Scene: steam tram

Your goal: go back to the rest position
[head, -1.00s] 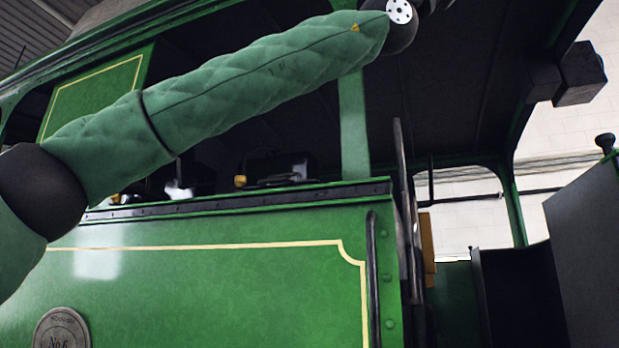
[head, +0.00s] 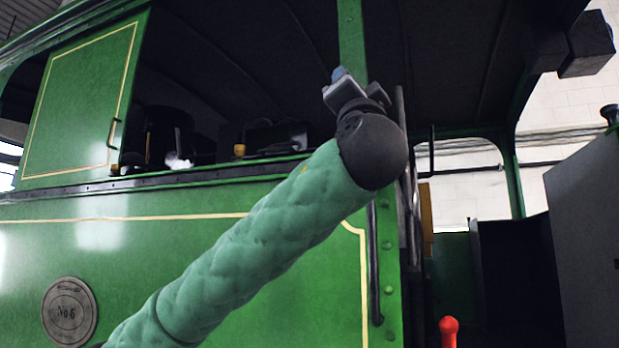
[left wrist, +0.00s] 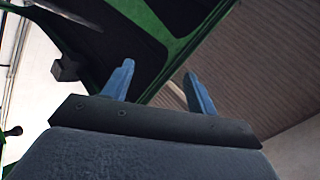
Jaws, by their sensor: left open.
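My left arm, in a green quilted sleeve, reaches up from the bottom left in the head view and ends in a dark wrist. My left gripper (head: 345,82) is small there, beyond the wrist, in front of the cab's green post. In the left wrist view my left gripper (left wrist: 160,88) shows two blue fingers spread apart with nothing between them. Beyond them are the dark underside of the cab roof (left wrist: 105,35) and the ceiling. My right gripper is in neither view.
The green tram side panel (head: 180,235), with a round No 6 plate (head: 69,311), stands close behind the arm. A dark vertical handrail (head: 375,270) runs along its right edge. A red-knobbed lever (head: 448,328) shows at the bottom. A grey panel (head: 590,240) stands at the right.

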